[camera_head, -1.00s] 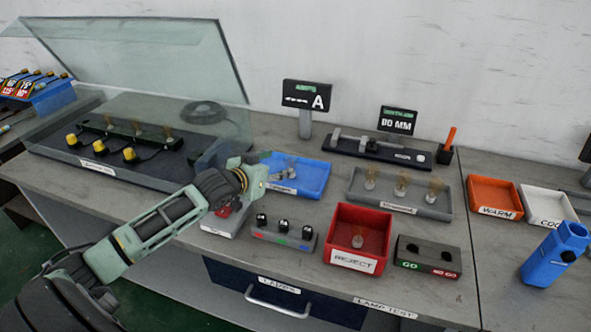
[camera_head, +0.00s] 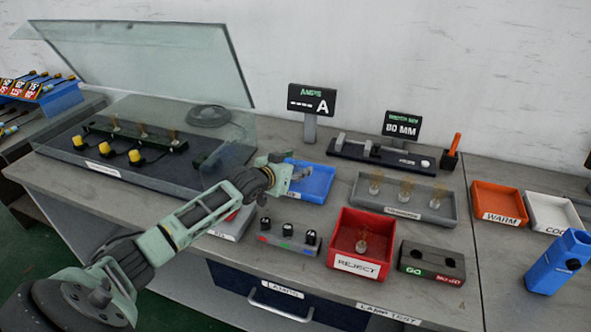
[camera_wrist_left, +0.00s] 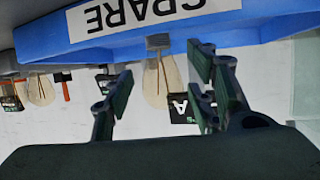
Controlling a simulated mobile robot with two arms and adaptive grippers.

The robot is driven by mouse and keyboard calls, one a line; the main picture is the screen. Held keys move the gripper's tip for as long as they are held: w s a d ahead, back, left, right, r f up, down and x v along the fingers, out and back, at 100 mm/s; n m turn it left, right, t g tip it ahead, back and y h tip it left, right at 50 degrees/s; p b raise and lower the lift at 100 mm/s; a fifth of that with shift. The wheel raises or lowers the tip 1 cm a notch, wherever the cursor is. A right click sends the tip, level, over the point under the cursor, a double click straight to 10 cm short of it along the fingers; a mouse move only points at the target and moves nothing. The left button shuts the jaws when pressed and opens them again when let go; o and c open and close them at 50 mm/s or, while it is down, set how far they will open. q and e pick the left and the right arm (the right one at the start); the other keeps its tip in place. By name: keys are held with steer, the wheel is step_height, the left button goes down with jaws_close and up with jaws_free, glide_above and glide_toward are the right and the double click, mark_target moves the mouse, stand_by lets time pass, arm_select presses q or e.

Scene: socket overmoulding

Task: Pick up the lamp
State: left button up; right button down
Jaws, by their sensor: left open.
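My left gripper (camera_head: 297,173) is open at the left part of the blue spare tray (camera_head: 318,184). In the left wrist view, which is upside down, a clear lamp (camera_wrist_left: 157,82) with a grey base shows between the two open fingers (camera_wrist_left: 165,75), apart from both as far as I can tell. It stands just behind the rim of the blue tray (camera_wrist_left: 240,24), labelled SPARE. In the head view I cannot make this lamp out behind the gripper. My right gripper is not in view.
A grey tray (camera_head: 421,213) with several lamps stands right of the blue tray. In front are a red reject bin (camera_head: 350,250) holding a lamp, a GO gauge block (camera_head: 431,258) and a block with black knobs (camera_head: 285,240). A clear raised cover (camera_head: 150,60) is at left.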

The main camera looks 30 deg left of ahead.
arm_select(q)
steer(key=c, duration=1.1)
steer(key=shift+o, duration=0.2)
